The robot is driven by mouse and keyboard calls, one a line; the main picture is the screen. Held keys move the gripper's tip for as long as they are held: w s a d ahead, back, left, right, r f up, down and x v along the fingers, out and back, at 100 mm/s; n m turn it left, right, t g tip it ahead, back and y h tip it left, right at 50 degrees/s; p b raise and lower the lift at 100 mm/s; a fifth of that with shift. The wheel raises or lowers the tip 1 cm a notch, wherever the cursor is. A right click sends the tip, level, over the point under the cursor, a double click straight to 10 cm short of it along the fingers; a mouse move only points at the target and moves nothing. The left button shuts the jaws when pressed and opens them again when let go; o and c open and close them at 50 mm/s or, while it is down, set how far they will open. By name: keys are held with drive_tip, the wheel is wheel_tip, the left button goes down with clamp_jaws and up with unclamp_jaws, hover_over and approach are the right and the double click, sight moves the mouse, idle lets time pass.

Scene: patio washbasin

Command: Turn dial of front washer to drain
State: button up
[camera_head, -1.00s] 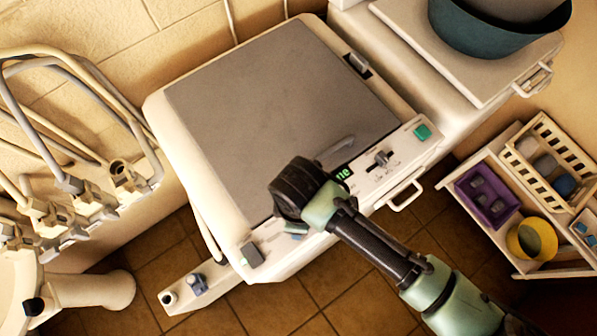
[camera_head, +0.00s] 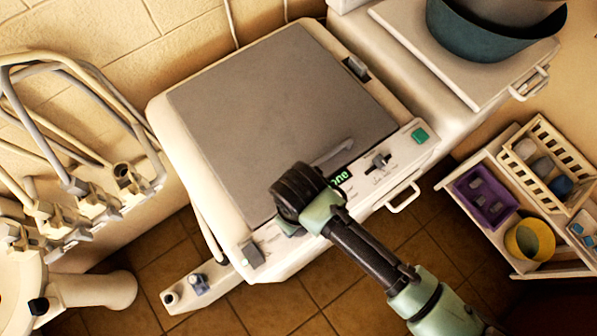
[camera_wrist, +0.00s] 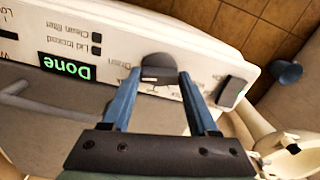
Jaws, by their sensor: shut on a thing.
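The front washer (camera_head: 283,95) is a white machine with a grey lid and a control panel along its front edge. In the wrist view its dark round dial (camera_wrist: 158,67) sits on the panel, with an upside-down "Drain" label (camera_wrist: 119,61) just left of it. My gripper (camera_wrist: 162,75) has its two blue fingers on either side of the dial, shut on it. The dial's exact setting is too small to tell. In the head view my wrist hides the dial. A green display (camera_wrist: 67,67) reads "Done", upside down.
A square grey button (camera_wrist: 231,91) sits beside the dial. A second machine (camera_head: 455,75) carries a teal basin (camera_head: 490,40). A shelf cart (camera_head: 515,235) with baskets stands right. Taps and hoses (camera_head: 75,190) and a sink stand left. Tiled floor lies in front.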

idle(0.5)
drive_tip(key=o, duration=1.4)
drive_tip(key=shift+r, duration=0.15)
wheel_tip(320, 180, up, 13)
drive_tip(key=shift+f+b, duration=0.15)
drive_tip(key=shift+b, duration=1.1)
